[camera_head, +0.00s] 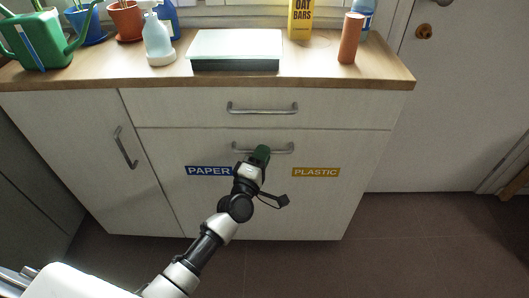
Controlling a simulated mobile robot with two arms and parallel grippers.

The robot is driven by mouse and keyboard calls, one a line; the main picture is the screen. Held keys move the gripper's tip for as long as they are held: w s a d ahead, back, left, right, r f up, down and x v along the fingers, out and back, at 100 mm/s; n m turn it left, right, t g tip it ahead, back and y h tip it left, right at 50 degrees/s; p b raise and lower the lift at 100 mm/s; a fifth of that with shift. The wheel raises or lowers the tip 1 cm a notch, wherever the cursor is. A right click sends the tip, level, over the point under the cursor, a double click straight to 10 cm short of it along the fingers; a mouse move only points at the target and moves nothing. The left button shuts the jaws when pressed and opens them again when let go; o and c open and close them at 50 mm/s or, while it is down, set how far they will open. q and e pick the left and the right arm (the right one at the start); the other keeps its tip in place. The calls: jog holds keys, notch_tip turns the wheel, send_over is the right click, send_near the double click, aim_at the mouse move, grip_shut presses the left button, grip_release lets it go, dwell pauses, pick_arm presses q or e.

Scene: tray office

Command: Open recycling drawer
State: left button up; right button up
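The recycling drawer (318,205) is the large lower front of the white cabinet, with a blue PAPER label (207,171) and a yellow PLASTIC label (316,172). Its front looks flush with the cabinet, so it stands shut. A grey bar handle (283,149) runs across its upper part. My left gripper (262,153) is at this handle and covers its middle. The fingertips overlap the bar in the picture; I cannot tell whether they touch it or are closed around it. My arm hides the end of the PAPER label. My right gripper is not in view.
Above is a narrower shut drawer with its own handle (262,108); to the left is a cabinet door with a handle (125,147). The wooden counter (350,72) holds a tray box (236,50), a spray bottle (157,40) and plants. The floor (400,245) in front is clear.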

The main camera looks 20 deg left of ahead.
pick_arm(q)
jog(key=shift+w+r, duration=0.15)
jog(key=shift+w, duration=0.5)
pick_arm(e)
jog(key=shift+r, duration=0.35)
pick_arm(q)
jog(key=shift+d, duration=0.1)
grip_shut()
